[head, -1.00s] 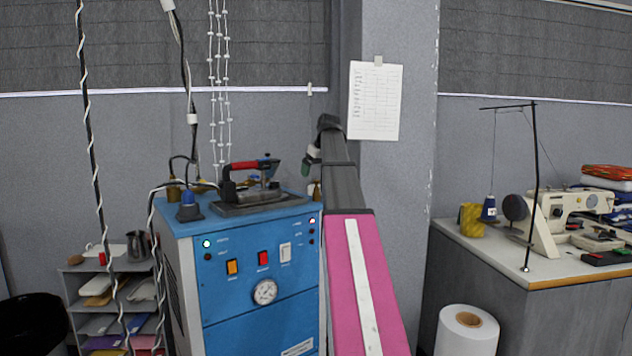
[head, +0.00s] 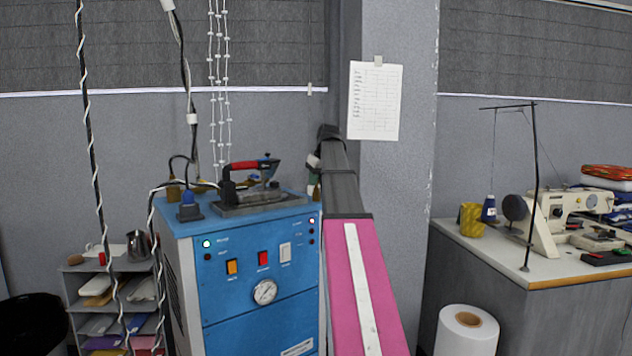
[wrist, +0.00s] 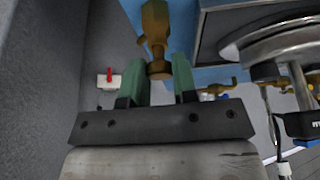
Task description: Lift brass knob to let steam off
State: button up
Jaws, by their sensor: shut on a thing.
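The brass knob (wrist: 159,69) is the rounded end of a brass fitting in the wrist view. It sits between the two green fingers of my gripper (wrist: 160,80), which is shut on it. In the head view a small piece of brass (head: 317,192) shows at the back right corner of the blue steam boiler (head: 262,260).
An iron (head: 250,180) with a red handle rests on the boiler top, near a blue-capped fitting (head: 189,205). Cables hang at the left. A sewing table (head: 560,262) stands at the right. In the wrist view a round metal part (wrist: 275,45) is close on the right.

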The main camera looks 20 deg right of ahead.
jog(key=shift+r, duration=0.4)
dwell(2.7)
dwell(3.9)
jog(key=o, duration=1.8)
